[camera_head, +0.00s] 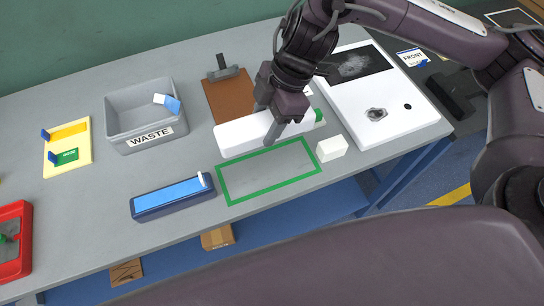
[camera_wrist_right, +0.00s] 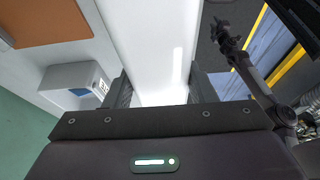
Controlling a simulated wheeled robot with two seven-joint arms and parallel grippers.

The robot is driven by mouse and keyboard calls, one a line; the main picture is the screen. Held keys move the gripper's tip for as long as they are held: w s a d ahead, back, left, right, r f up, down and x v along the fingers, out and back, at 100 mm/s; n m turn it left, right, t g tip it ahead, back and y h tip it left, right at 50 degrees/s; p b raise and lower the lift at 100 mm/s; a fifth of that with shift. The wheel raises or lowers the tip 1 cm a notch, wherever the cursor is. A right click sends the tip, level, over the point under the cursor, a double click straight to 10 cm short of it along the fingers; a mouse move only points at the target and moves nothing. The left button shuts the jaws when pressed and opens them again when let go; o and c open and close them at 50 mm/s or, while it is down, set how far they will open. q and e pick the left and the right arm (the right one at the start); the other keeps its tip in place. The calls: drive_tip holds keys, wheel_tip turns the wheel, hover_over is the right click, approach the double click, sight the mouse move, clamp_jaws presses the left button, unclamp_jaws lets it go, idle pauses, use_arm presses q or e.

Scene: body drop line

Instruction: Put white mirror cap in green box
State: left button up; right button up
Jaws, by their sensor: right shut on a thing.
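The white mirror cap (camera_head: 236,135) is a long, smooth white piece with a green part at its right end. My right gripper (camera_head: 284,130) is shut on it, with a finger on each side. In the right wrist view the white cap (camera_wrist_right: 152,45) runs between the two fingers (camera_wrist_right: 160,92). The green box is a green rectangle outline (camera_head: 226,190) on the grey table, and the area inside it is empty. The cap is just behind the outline's back edge; I cannot tell how high it is above the table. My left gripper is not in view.
A small white block (camera_head: 332,148) stands at the outline's right corner. A blue tray (camera_head: 172,208) lies to its left. Behind are a grey WASTE bin (camera_head: 149,142), a brown clipboard (camera_head: 226,98) and a white panel (camera_head: 375,128). The table's front edge is close.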

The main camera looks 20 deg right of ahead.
wheel_tip(320, 180, down, 12)
drive_tip(key=shift+d+f+b, duration=0.1)
drive_tip(key=shift+f+b, duration=0.05)
drive_tip(key=shift+b, duration=0.8)
wheel_tip(320, 180, down, 3)
drive_tip(key=shift+f+b, duration=0.1)
drive_tip(key=shift+b, duration=0.25)
drive_tip(key=shift+f, duration=0.1)
drive_tip(key=shift+f, duration=0.15)
drive_tip(key=o, duration=1.1)
drive_tip(key=shift+o, duration=0.2)
